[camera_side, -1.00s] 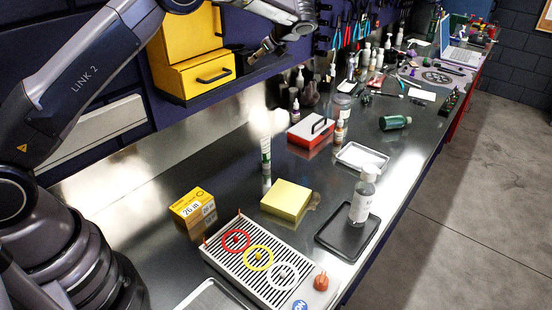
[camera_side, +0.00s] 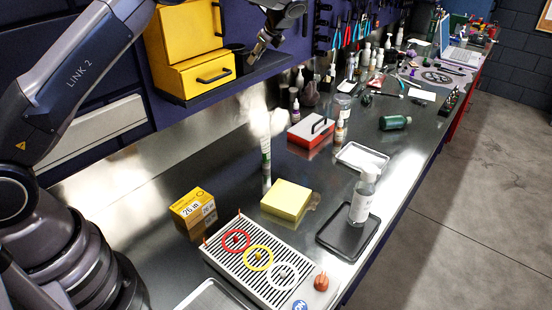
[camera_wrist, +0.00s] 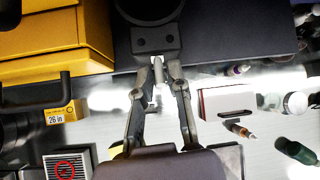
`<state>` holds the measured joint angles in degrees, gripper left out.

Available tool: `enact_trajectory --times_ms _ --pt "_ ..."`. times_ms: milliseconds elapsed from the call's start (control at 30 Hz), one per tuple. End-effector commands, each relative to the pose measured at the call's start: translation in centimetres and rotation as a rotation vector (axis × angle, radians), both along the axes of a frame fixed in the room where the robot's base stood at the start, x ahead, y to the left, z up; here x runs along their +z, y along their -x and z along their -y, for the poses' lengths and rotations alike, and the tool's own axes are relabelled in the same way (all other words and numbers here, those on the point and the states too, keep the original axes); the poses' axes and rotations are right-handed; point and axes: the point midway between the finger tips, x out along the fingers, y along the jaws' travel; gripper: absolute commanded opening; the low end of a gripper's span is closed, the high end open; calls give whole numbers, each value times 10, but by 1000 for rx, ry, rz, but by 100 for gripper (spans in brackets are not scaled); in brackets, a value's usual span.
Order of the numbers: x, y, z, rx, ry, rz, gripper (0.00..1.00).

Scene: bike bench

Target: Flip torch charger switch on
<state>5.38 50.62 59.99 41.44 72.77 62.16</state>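A dark round holder, seemingly the torch charger (camera_side: 237,56), stands on the shelf right of the yellow drawers. In the wrist view, a dark part with two round dots, seemingly the charger (camera_wrist: 155,40), is at the top. A small pale peg, perhaps its switch (camera_wrist: 158,72), projects below it. My gripper (camera_side: 258,54) is right of the holder above the shelf. In the wrist view, my gripper (camera_wrist: 160,78) reaches up with its fingers apart, their tips narrowly either side of the peg. Contact cannot be told. The switch's position is unclear.
Yellow drawers (camera_side: 200,76) stand close on the left, on the dark shelf (camera_side: 262,74). Below, the bench holds a red-and-white box (camera_side: 307,132), a yellow block (camera_side: 287,199) and a slatted white box with coloured rings (camera_side: 225,261). Tools hang on the wall behind.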

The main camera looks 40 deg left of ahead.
Motion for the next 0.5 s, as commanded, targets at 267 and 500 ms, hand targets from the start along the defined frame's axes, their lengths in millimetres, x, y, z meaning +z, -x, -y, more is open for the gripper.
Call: enact_trajectory --times_ms 267,500 --pt "0 0 0 0 -2 0 36" --pt "6 0 4 -1 -2 2 36"
